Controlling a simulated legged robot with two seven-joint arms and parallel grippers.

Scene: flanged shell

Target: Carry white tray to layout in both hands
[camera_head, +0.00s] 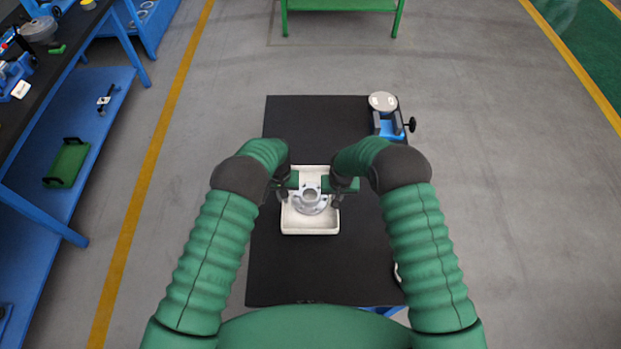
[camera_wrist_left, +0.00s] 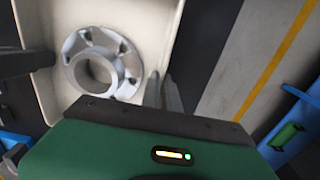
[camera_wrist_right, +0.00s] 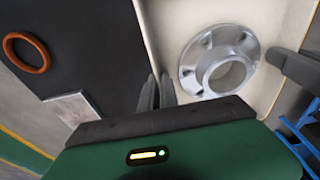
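The white tray (camera_head: 310,228) is over the black tabletop in the head view, between my two hands. A grey metal flanged shell (camera_head: 311,199) lies in it, and also shows in the left wrist view (camera_wrist_left: 103,67) and right wrist view (camera_wrist_right: 217,63). My left gripper (camera_head: 283,194) is at the tray's left wall; its fingers (camera_wrist_left: 163,93) are close together with the wall between them. My right gripper (camera_head: 338,198) is at the right wall; its fingers (camera_wrist_right: 157,93) likewise straddle it. I cannot tell whether the tray touches the table.
The black tabletop (camera_head: 275,270) has bare room around the tray. A blue device with a round top (camera_head: 383,102) stands at its far right corner. An orange ring (camera_wrist_right: 27,52) and a pale plate (camera_wrist_right: 75,108) lie on the right. A blue workbench (camera_head: 65,130) is at far left.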

